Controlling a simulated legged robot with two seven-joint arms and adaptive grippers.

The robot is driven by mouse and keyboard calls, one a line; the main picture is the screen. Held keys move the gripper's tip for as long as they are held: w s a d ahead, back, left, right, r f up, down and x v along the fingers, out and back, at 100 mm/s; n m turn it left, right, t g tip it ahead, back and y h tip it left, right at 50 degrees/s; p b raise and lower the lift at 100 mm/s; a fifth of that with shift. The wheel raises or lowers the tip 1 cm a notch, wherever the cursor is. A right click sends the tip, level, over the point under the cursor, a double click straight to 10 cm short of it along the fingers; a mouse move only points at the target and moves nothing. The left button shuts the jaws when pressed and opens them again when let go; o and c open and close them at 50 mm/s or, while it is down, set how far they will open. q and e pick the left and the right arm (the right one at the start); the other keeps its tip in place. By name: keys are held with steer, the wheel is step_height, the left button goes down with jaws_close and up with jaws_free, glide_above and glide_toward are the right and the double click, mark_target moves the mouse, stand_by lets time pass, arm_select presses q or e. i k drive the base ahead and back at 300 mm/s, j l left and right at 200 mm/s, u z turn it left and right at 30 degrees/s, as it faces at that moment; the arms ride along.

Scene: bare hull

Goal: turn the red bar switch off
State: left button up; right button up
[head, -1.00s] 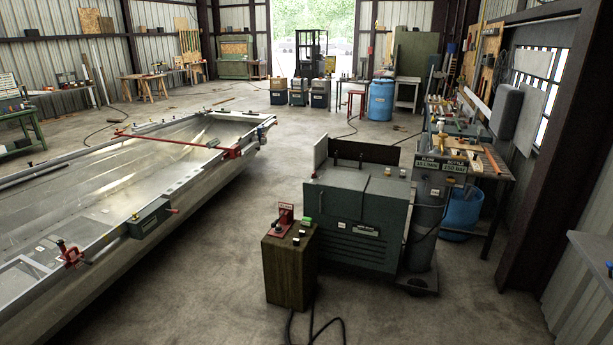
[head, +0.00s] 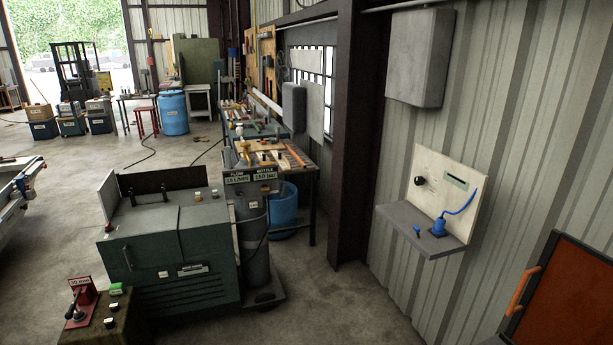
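I cannot tell for certain which thing is the red bar switch. A small red stand (head: 80,300) with a white label and a dark lever sits on a pedestal (head: 112,330) at the lower left. At the right edge, an orange-red bar handle (head: 522,290) sits at the left edge of a dark-framed rusty-orange panel (head: 565,305), which is cut off by the frame. Whether either is on or off cannot be read. Neither of my grippers is in view.
A green machine cabinet (head: 170,255) stands at left, beside a grey cylinder (head: 253,240). A wall shelf (head: 430,235) with a blue-corded plug (head: 439,228) and a grey box (head: 418,60) hang on the corrugated wall. Concrete floor (head: 340,305) is clear in the lower middle.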

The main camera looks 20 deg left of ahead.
mark_target(109, 228)
steer(key=i+j+u, duration=0.3)
steer(key=u, duration=0.2)
steer(key=i+j+u, duration=0.35)
steer(key=u, duration=0.15)
steer(key=i+j+u, duration=0.1)
steer(key=i+u, duration=0.25)
steer(key=u, duration=0.15)
